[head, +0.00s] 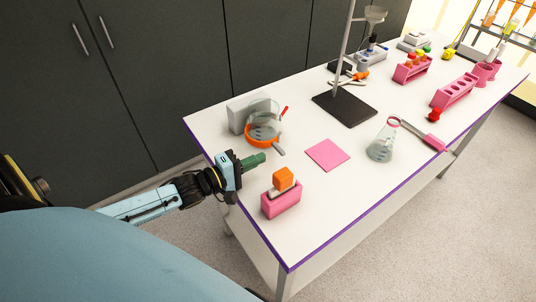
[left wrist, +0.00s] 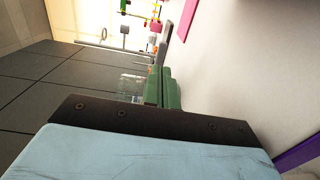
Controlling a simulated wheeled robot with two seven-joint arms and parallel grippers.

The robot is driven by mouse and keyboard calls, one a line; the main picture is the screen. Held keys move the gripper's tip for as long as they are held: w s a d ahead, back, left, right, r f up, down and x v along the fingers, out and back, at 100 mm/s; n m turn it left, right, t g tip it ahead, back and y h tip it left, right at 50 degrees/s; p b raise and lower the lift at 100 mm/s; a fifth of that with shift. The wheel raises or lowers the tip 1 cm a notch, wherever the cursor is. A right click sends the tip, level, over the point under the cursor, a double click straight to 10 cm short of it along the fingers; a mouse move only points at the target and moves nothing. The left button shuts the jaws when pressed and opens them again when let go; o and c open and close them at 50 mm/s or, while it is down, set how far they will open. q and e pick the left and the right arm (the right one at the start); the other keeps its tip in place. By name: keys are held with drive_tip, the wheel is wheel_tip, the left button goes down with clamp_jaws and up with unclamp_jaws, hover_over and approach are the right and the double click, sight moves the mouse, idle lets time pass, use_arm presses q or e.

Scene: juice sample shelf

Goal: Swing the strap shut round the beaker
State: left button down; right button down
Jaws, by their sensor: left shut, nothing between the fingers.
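The clear glass beaker (head: 262,119) stands at the near left of the table, in front of a light grey block. An orange band (head: 258,143) curves round its near lower side, and a grey tab (head: 279,149) sticks out at the lower right. I cannot tell whether the band and tab are both the strap, or whether it closes all round. My left gripper (head: 259,159) has green fingers, shut and empty, just in front of the band and left of the tab; contact is unclear. In the left wrist view the fingers (left wrist: 164,88) partly hide a clear glass shape (left wrist: 131,84). My right gripper is not in view.
The grey block (head: 243,112) stands behind the beaker, with a small red piece (head: 284,111) to its right. A pink holder with an orange-topped piece (head: 281,199) is near my gripper. A pink square (head: 327,154), stand base (head: 345,109) and flask (head: 382,144) lie further right.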

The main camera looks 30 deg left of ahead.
sight(278, 150)
use_arm(q)
drive_tip(key=shift+x, duration=1.95)
drive_tip(key=shift+w+d, duration=0.1)
